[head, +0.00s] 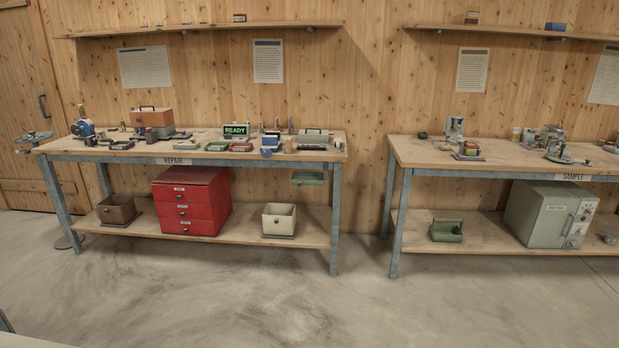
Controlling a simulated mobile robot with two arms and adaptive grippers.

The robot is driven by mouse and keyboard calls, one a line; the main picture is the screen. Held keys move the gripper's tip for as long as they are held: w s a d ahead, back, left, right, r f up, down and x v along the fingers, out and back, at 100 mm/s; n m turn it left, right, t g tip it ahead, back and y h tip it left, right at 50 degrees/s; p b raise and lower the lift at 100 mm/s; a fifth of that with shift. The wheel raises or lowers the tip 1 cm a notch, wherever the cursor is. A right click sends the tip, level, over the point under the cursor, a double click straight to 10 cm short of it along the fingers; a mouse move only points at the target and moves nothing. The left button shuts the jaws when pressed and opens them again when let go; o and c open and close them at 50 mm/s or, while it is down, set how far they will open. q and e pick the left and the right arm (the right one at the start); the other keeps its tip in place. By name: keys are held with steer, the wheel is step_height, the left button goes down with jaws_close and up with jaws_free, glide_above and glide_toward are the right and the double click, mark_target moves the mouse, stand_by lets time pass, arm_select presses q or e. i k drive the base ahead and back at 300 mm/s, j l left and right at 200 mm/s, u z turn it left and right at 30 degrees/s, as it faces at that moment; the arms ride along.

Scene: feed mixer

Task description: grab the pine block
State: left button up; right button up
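I cannot make out the pine block for certain in the head view. The repair bench (200,157) at the left carries many small items, too small to tell apart. A small tan piece (288,145) stands near its right end, but I cannot tell whether it is the block. The sample bench (497,155) at the right also carries small items. Neither of my grippers is in view.
Under the repair bench are a red drawer cabinet (190,201), a brown bin (117,210) and a cream bin (279,219). The concrete floor (350,300) ahead is clear.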

mark_target(289, 139)
steer(key=i, duration=1.85)
